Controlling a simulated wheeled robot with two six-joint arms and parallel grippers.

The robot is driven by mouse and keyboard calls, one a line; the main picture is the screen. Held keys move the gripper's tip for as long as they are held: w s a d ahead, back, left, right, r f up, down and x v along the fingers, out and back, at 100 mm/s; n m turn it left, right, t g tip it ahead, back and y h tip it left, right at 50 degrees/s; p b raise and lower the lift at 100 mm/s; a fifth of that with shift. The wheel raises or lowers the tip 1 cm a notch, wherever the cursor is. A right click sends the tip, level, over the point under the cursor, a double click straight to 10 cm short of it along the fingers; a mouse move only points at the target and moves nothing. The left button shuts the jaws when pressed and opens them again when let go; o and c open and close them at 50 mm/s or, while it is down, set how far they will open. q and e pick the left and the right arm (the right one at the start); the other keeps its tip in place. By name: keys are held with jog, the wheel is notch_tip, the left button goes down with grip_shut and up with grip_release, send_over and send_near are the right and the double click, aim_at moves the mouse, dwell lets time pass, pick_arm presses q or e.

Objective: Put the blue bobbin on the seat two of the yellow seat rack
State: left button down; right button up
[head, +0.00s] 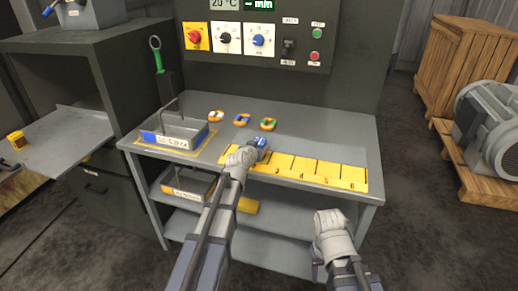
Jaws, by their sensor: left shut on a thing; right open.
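The blue bobbin (262,142) is in the jaws of my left gripper (252,149). It shows at the rear edge of the yellow seat rack (310,172), near the rack's left part. I cannot tell whether it touches the rack or is held above it. The rack is a long yellow strip with dark dividing lines and numbers along its front edge. My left gripper and arm hide some of the low-numbered seats. The visible seats to the right look empty. My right gripper (331,222) is open and empty, in front of the bench below the rack's right part.
Three orange rings with white (216,116), blue (241,120) and green (268,124) parts lie behind the rack. A labelled tray (205,137) stands at the bench's left. Another tray (205,181) is on the lower shelf. A control panel (260,42) rises behind.

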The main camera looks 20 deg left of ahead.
pick_arm(q)
jog(key=shift+c, duration=0.8)
grip_release()
jog(key=shift+r, duration=0.1)
jog(key=shift+s+r+p, duration=0.15)
jog(key=shift+s+p, duration=0.1)
jog(key=shift+p, duration=0.1)
jog(key=p+v, duration=0.4)
jog(key=v, duration=0.8)
jog(key=s+d+f+m+g+h, duration=0.25)
jog(key=s+d+f+g, duration=0.65)
jog(key=d, duration=0.6)
jog(key=s+d+f+g+y, duration=0.1)
jog(key=s+f+g+y, duration=0.1)
jog(key=s, duration=0.5)
jog(key=s+d+f+g+y, duration=0.1)
jog(key=s+f+g+y, duration=0.1)
jog(key=s, duration=0.6)
jog(key=shift+s+f+m+g, duration=0.35)
jog(key=shift+m+g, duration=0.1)
jog(key=shift+g, duration=0.05)
